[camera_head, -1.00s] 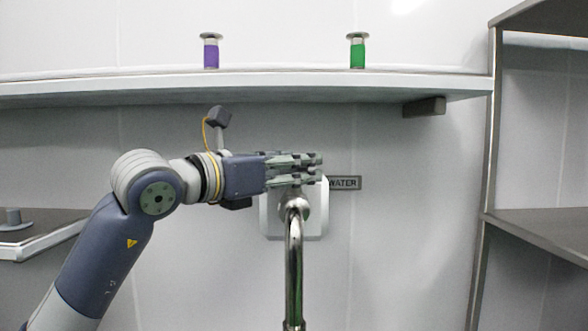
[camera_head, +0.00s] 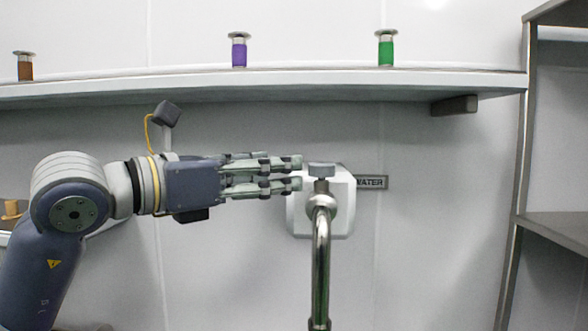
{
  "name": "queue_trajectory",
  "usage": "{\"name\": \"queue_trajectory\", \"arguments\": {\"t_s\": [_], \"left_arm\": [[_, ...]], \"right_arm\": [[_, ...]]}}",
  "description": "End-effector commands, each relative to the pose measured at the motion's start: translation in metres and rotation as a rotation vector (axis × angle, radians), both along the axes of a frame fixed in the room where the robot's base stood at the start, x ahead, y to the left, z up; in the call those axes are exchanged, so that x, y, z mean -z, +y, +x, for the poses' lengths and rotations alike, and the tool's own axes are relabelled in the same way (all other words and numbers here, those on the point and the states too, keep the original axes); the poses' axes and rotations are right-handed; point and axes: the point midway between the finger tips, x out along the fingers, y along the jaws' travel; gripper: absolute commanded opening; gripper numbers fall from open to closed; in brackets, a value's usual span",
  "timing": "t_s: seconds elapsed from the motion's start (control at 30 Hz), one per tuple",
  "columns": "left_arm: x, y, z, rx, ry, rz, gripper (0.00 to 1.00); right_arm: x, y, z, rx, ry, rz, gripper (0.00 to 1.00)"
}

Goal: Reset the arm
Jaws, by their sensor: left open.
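My left arm comes in from the left, with its gripper (camera_head: 298,173) level and pointing right. The gripper is open, with nothing seen between its fingers. Its fingertips are just left of the grey knob on top of the water tap (camera_head: 320,240). Whether they touch the knob cannot be told. The tap is a metal pipe in front of a white wall plate (camera_head: 343,215), beside a "WATER" label (camera_head: 372,183). My right gripper is not in view.
A white shelf (camera_head: 300,86) runs along the wall above my arm. On it stand an orange-brown container (camera_head: 25,67), a purple one (camera_head: 239,50) and a green one (camera_head: 386,48). A metal rack (camera_head: 565,228) stands at the right. The wall between tap and rack is clear.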

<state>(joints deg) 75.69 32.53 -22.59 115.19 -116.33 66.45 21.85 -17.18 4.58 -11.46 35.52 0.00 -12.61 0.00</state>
Motion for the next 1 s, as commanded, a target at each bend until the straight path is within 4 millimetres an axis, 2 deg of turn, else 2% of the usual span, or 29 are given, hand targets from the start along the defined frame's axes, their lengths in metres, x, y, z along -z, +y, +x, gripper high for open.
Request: {"name": "queue_trajectory", "arguments": {"t_s": [0.13,0.53,0.83,1.0], "left_arm": [[0.001,0.008,-0.008,-0.001,0.001,0.001,0.57],[-0.004,0.009,-0.009,0.0,0.001,0.001,0.57],[-0.056,0.009,-0.009,0.0,0.001,0.001,0.57],[-0.073,0.009,-0.009,0.0,0.001,0.001,0.57]], "right_arm": [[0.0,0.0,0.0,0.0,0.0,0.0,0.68],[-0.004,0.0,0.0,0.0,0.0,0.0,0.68],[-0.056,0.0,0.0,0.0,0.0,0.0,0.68],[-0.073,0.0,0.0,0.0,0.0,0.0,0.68]]}}
